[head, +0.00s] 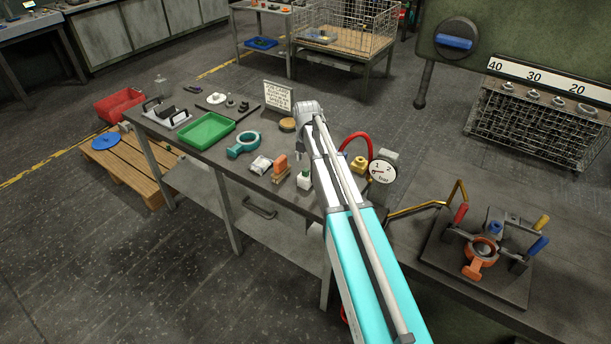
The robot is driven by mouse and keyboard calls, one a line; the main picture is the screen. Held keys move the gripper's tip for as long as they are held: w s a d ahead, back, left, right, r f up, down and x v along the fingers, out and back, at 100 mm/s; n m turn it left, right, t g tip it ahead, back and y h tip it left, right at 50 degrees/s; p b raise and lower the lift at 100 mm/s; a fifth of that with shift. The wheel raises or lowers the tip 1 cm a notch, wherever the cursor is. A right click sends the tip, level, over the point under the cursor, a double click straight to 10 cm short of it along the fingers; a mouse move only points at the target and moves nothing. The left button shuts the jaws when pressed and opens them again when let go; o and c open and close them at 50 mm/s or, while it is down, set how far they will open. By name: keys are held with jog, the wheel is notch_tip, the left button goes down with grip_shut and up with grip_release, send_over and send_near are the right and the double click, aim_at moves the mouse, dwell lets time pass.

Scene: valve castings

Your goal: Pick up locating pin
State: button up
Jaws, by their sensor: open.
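My arm reaches across the workbench (213,158) from the lower right. My gripper (301,153) is small and partly hidden at the arm's far end; it points down over the bench and looks open, with nothing seen in it. I cannot make out the locating pin for certain. Small dark pieces (243,106) stand at the back of the bench, beside a round white piece (217,98), to the left of the gripper. They are too small to identify.
A green tray (206,131), a teal ring casting (243,145), an orange block (281,168) and a sign (278,96) stand left of my arm. A pressure gauge (383,170) and red hose (357,140) stand right. A clamping fixture (480,265) is at lower right.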

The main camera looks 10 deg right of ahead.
aim_at(306, 170)
jog(key=shift+w+a+f+b, duration=0.1)
jog(key=shift+w+f+b, duration=0.05)
jog(key=shift+f+b, duration=0.6)
jog(key=shift+w+a+f+b, duration=0.1)
jog(key=shift+f+b, duration=0.6)
jog(key=shift+f, duration=0.05)
jog(key=shift+f+b, duration=1.05)
grip_shut()
